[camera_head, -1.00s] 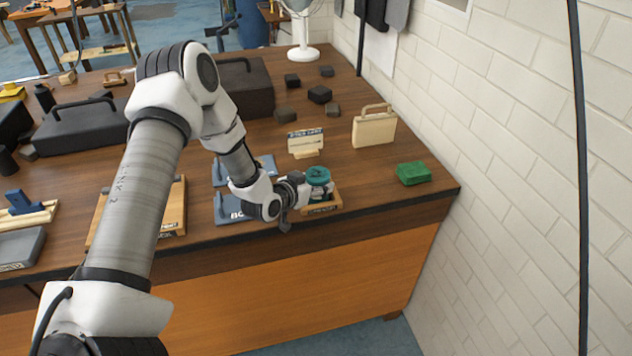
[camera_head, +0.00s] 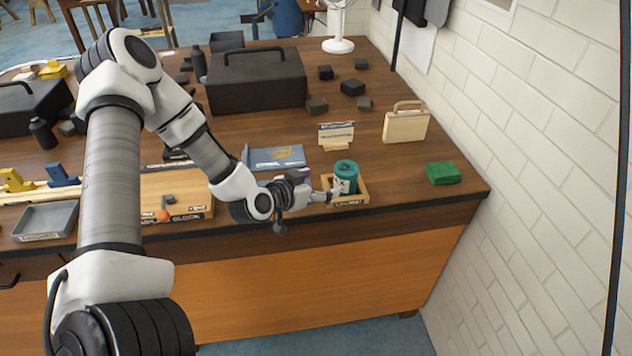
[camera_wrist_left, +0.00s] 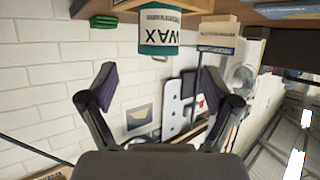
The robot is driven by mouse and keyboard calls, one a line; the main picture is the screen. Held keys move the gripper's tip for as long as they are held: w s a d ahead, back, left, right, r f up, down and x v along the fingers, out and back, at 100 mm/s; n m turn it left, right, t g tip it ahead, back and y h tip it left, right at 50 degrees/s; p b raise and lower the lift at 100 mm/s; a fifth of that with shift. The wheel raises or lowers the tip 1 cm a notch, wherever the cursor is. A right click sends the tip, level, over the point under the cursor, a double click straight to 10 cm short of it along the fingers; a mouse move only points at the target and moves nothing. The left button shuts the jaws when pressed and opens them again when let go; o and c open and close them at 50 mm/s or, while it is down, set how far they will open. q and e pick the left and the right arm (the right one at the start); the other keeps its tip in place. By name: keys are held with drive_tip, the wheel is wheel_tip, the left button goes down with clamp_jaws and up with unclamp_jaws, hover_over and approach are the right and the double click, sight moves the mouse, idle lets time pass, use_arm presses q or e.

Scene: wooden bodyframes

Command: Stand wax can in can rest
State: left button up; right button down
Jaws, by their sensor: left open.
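The wax can (camera_head: 346,178), teal with a white label band, stands upright inside the can rest (camera_head: 362,189), a small shallow wooden tray near the table's front right edge. In the left wrist view, turned upside down, the can (camera_wrist_left: 158,49) shows its WAX label at the top centre, and the wooden can rest (camera_wrist_left: 192,4) is at the top edge. My left gripper (camera_head: 328,191) is just left of the can. Its fingers (camera_wrist_left: 154,88) are spread and empty, and appear clear of the can. My right gripper is not in view.
A green block (camera_head: 443,173) lies to the right, a light wooden case (camera_head: 405,123) stands behind, and a small sign (camera_head: 336,132) stands behind the rest. A dark toolbox (camera_head: 257,82) is at the back left. A white brick wall (camera_head: 545,130) bounds the right side.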

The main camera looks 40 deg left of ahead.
use_arm(q)
drive_tip(key=s+d+f+g, duration=0.8)
drive_tip(key=s+d+f, duration=0.3)
drive_tip(key=s+f, duration=0.25)
drive_tip(key=s+d+f+g, duration=0.2)
drive_tip(key=s+f, duration=0.1)
drive_tip(key=s, duration=0.4)
drive_tip(key=s+d+f+n+g, duration=0.1)
drive_tip(key=s+d+f+g, duration=0.1)
drive_tip(key=s, duration=0.5)
drive_tip(key=shift+s+f+g+y, duration=0.15)
drive_tip(key=shift+f+g+y, duration=0.25)
drive_tip(key=shift+f+g, duration=0.45)
